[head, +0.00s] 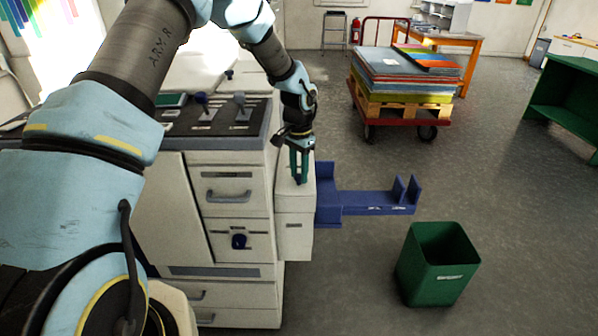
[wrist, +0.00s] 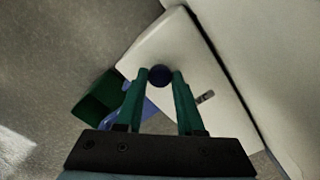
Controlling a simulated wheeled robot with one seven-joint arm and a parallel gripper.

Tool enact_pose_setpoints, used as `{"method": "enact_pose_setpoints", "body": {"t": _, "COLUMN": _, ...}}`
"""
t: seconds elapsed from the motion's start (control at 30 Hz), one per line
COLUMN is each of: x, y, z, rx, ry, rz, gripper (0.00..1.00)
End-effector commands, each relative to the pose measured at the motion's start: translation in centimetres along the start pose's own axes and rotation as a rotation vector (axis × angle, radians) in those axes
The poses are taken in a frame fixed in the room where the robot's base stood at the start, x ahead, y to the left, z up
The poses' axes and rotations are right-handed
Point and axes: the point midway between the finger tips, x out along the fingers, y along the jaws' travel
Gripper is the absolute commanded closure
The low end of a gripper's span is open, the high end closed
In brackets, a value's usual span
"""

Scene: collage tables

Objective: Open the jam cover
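The jam cover seems to be the pale box-like unit (head: 295,222) on the right side of the copier-like machine; its pale top also shows in the wrist view (wrist: 193,58). A round dark blue knob (wrist: 160,75) stands on this top. My gripper (head: 299,181) points down over the top, with its green fingers apart. In the wrist view the fingertips (wrist: 160,73) are on either side of the knob, with what looks like a slim gap. I cannot tell whether they touch it. The cover looks closed.
A blue tray-like bracket (head: 365,203) sticks out right of the cover. A loaded cart (head: 400,85) is farther back, and a green table (head: 565,100) is at the right. The floor between is clear.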

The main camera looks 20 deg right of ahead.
Motion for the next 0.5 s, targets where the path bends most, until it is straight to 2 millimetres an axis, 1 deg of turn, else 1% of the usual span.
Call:
{"method": "enact_pose_setpoints", "body": {"t": 0.03, "x": -0.01, "y": 0.01, "z": 0.00, "rx": 0.000, "ry": 0.000, "rz": 0.000, "gripper": 0.72}}
{"method": "enact_pose_setpoints", "body": {"t": 0.2, "x": -0.02, "y": 0.02, "z": 0.00, "rx": 0.000, "ry": 0.000, "rz": 0.000, "gripper": 0.91}}
{"method": "enact_pose_setpoints", "body": {"t": 0.3, "x": -0.02, "y": 0.03, "z": 0.00, "rx": 0.000, "ry": 0.000, "rz": 0.000, "gripper": 1.00}}
{"method": "enact_pose_setpoints", "body": {"t": 0.5, "x": -0.02, "y": 0.04, "z": -0.01, "rx": 0.000, "ry": 0.000, "rz": 0.000, "gripper": 1.00}}
